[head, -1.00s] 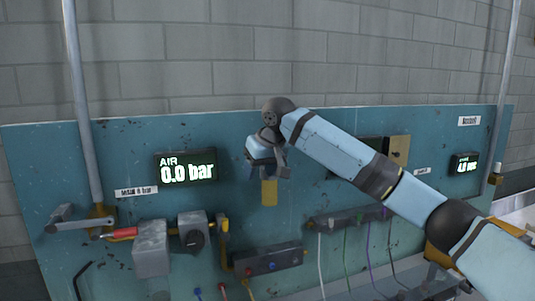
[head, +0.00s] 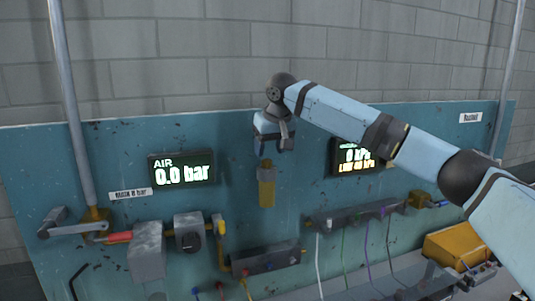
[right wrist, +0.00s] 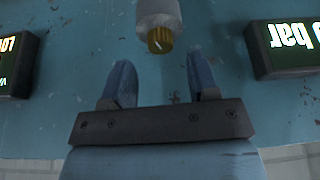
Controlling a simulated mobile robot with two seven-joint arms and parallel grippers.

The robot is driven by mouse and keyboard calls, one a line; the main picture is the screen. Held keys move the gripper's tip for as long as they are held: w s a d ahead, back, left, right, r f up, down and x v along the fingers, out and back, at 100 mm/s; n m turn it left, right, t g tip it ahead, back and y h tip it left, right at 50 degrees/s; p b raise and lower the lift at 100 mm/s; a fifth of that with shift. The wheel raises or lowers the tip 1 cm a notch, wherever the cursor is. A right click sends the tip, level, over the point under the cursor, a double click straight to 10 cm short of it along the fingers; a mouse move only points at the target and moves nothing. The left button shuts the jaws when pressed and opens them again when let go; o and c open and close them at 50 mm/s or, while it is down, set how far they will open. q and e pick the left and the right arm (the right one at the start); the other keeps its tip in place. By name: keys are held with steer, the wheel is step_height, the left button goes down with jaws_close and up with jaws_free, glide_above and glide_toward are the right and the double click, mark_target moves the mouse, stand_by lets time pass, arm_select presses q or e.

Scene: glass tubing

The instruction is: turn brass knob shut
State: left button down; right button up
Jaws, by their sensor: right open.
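In the right wrist view, a ribbed brass knob (right wrist: 160,39) sits on the end of a pale grey cylinder (right wrist: 158,12). My right gripper (right wrist: 160,65) is open and empty; its two blue fingers are spread either side of the knob's line, and the knob lies just beyond the tips. In the head view, my right gripper (head: 273,146) is in front of the teal panel. It is above an upright yellow-brass part (head: 266,190), whose upper end is close under the fingers. I cannot tell from the head view whether they touch. My left gripper is out of view.
The teal panel (head: 110,155) carries an AIR display (head: 182,169) reading 0.0 bar and another display (head: 350,157) partly behind my right arm. Lower left are a grey valve box (head: 147,250) and a red-handled lever (head: 118,237). A hose manifold (head: 350,214) is lower right.

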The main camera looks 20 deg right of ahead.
mark_target(267, 160)
steer(key=shift+x, duration=1.2)
steer(key=shift+w+a+f+p, duration=0.1)
steer(key=shift+w+f+p, duration=0.1)
steer(key=shift+f+p, duration=0.25)
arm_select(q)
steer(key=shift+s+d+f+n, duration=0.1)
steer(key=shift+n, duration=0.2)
arm_select(e)
steer(key=shift+f, duration=0.2)
steer(key=shift+c, duration=1)
steer(key=c, duration=0.7)
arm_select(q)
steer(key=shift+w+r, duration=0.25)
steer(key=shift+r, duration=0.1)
arm_select(e)
steer(key=shift+c, duration=0.2)
